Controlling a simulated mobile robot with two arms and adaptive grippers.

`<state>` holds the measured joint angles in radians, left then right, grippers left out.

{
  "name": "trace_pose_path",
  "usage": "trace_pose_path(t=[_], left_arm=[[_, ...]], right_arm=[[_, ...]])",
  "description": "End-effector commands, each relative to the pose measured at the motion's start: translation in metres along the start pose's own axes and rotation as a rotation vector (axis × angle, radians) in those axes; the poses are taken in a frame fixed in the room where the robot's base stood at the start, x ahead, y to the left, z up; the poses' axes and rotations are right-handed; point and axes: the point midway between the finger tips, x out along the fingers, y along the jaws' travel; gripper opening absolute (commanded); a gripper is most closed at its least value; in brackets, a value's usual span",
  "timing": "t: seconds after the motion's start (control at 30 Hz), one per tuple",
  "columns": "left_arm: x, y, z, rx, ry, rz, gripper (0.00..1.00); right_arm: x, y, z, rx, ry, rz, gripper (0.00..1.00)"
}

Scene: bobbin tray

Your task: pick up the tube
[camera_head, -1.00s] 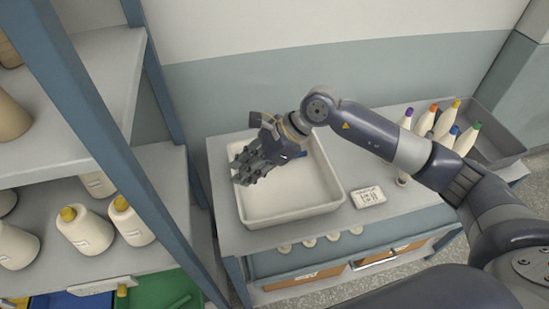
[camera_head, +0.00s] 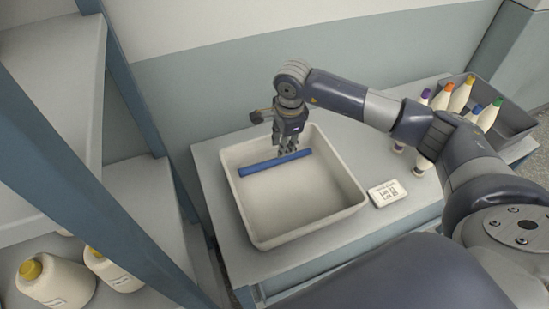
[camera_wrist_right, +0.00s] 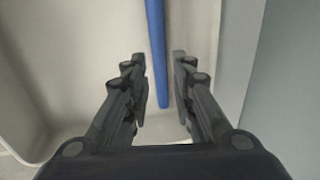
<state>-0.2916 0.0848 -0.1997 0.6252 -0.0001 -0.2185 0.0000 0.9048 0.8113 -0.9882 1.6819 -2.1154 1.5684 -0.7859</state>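The blue tube (camera_head: 262,165) lies in the white tray (camera_head: 312,227), near its back wall. My right gripper (camera_head: 287,152) points down over the tube near its right end. In the right wrist view, the tube (camera_wrist_right: 158,45) runs between the two spread fingers of my right gripper (camera_wrist_right: 160,54), nearer the right finger. The fingers are open, with a gap on each side of the tube. I cannot tell exactly how far the fingertips are above the tray floor. My left gripper is not in view.
A grey bin (camera_head: 508,118) with several coloured-tip bobbins stands at the back right. The front of the tray is empty.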

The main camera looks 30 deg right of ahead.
Motion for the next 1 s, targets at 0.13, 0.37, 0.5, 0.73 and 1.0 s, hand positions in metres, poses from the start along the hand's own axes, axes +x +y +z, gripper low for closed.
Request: trace_pose_path(t=[0.13,0.37,0.5,0.73,1.0], left_arm=[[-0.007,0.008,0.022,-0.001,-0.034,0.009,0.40],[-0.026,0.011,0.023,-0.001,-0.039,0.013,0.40],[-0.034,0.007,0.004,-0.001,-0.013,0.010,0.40],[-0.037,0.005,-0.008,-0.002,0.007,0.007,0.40],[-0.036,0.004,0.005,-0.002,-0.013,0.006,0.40]], right_arm=[[0.013,0.000,0.001,-0.002,-0.002,0.000,0.24],[0.032,0.002,0.001,0.000,-0.003,0.005,0.24],[0.053,0.002,0.000,0.001,-0.004,0.003,0.24],[0.069,0.002,0.000,-0.001,-0.003,0.000,0.24],[0.069,0.002,0.000,-0.001,-0.003,-0.001,0.00]])
